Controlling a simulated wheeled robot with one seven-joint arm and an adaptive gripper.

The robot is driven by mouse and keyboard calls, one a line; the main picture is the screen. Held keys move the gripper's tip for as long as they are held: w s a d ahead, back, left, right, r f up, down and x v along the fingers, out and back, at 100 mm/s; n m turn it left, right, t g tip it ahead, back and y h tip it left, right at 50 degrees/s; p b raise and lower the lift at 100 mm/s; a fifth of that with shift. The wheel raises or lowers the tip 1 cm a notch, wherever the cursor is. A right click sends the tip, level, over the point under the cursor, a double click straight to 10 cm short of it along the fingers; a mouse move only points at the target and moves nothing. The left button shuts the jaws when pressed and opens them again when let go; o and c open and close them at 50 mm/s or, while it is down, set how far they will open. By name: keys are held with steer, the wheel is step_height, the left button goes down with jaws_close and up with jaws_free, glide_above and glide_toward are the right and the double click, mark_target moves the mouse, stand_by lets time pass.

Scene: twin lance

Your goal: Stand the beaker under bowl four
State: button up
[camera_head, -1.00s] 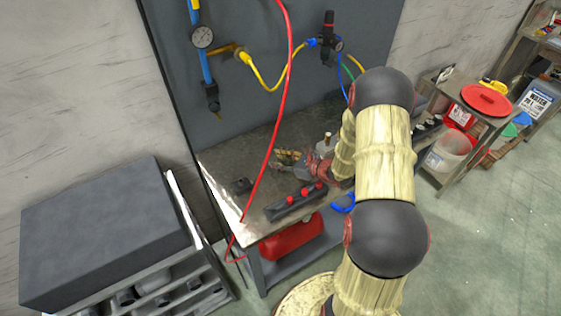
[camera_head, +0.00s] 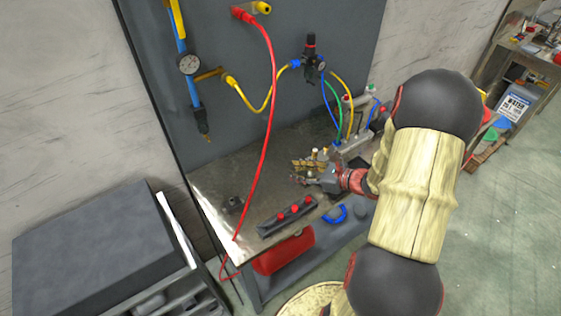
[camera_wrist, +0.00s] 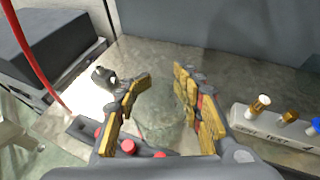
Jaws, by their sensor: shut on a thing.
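My gripper (camera_head: 312,168) is over the bench, and its yellow fingers (camera_wrist: 163,85) show in the wrist view with a gap between them. A faint clear shape, seemingly the glass beaker (camera_wrist: 160,118), is between the fingers. Its outline is too weak to tell its exact tilt or whether it touches the bench. No bowl marked four can be made out. A regulator (camera_head: 313,62) with a red-and-black top hangs on the back panel, above the bench.
A pale test block (camera_wrist: 270,128) with several fittings lies right of my gripper. A dark bar with red knobs (camera_head: 288,217) lies near the bench's front edge. A red hose (camera_head: 268,130) hangs in front of the bench. Bare bench top (camera_head: 235,170) lies at the left.

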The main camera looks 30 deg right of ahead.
steer(key=shift+s+d+r, duration=0.15)
steer(key=shift+s+r, duration=0.05)
steer(key=shift+s, duration=0.15)
steer(key=shift+f, duration=0.1)
steer(key=w+d+f+m+t+h, duration=0.1)
steer(key=w+d+m+h, duration=0.1)
steer(key=d+m+h, duration=0.3)
steer(key=w+a+b, duration=0.2)
steer(key=w+a, duration=0.2)
steer(key=w, duration=0.2)
steer(key=w+a+r+n+y+b, duration=0.1)
steer(key=w+a+r, duration=0.1)
steer(key=a, duration=0.9)
steer(key=w+a+r+n+y+b, duration=0.1)
steer(key=w+a, duration=0.3)
steer(key=a, duration=0.6)
steer(key=shift+a+r+n+y, duration=0.4)
steer(key=shift+r+n+y, duration=0.05)
steer(key=shift+n+y, duration=0.35)
steer(key=shift+w, duration=0.15)
